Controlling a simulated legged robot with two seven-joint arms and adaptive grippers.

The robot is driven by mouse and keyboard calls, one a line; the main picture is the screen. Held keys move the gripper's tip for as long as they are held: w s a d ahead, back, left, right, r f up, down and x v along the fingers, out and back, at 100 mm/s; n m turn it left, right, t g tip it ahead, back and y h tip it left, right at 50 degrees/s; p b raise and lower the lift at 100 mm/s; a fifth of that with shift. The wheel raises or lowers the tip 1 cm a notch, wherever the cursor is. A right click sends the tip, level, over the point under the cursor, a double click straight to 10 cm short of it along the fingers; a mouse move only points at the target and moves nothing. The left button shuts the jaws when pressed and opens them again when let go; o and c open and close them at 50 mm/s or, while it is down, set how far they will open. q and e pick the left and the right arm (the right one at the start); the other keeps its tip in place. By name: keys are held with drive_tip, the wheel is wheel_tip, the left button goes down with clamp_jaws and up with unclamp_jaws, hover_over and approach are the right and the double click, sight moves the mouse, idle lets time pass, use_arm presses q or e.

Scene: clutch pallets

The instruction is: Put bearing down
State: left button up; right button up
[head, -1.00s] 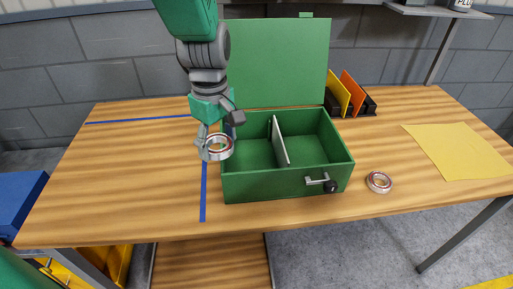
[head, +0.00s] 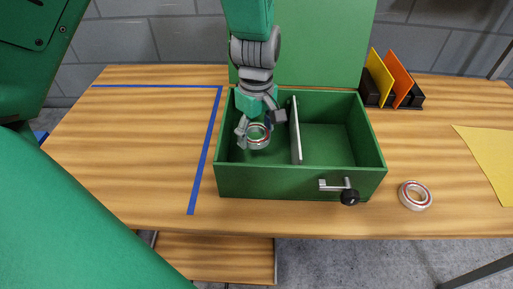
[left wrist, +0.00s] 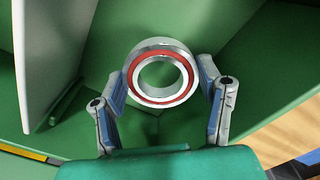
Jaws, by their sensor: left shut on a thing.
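My left gripper (head: 256,133) is inside the left compartment of the open green box (head: 290,182). It is shut on a silver bearing (head: 257,143) with a red ring. In the left wrist view the bearing (left wrist: 160,52) sits between the two fingertips, with the green box walls around it. I cannot tell whether the bearing touches the box floor. A second bearing (head: 415,195) lies on the table to the right of the box. My right gripper is not in view.
A pale divider (head: 295,131) splits the box. A latch with a black knob (head: 349,196) sticks out in front. Yellow and orange plates (head: 390,78) stand behind right. A yellow sheet (head: 489,155) lies at right. Blue tape (head: 205,160) marks the clear left tabletop (head: 150,150).

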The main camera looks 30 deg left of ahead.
sight(258, 154)
use_arm(q)
drive_tip(key=shift+s+d+f, duration=0.1)
drive_tip(key=shift+d+f, duration=0.45)
drive_tip(key=shift+f, duration=0.05)
wheel_tip(258, 154, down, 3)
drive_tip(key=shift+f, duration=0.15)
drive_tip(key=shift+a+f, duration=0.25)
drive_tip(key=shift+a, duration=0.25)
drive_tip(key=o, duration=1.4)
drive_tip(key=shift+a, duration=0.15)
drive_tip(key=shift+d+r, duration=0.15)
drive_tip(key=shift+d, duration=0.3)
drive_tip(key=shift+d+r, duration=0.15)
drive_tip(key=shift+r, duration=0.2)
wheel_tip(258, 154, up, 11)
drive_tip(key=shift+r+p, duration=0.15)
drive_tip(key=shift+p, duration=0.3)
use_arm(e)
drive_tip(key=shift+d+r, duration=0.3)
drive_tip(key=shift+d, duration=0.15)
use_arm(q)
drive_tip(key=shift+a, duration=0.3)
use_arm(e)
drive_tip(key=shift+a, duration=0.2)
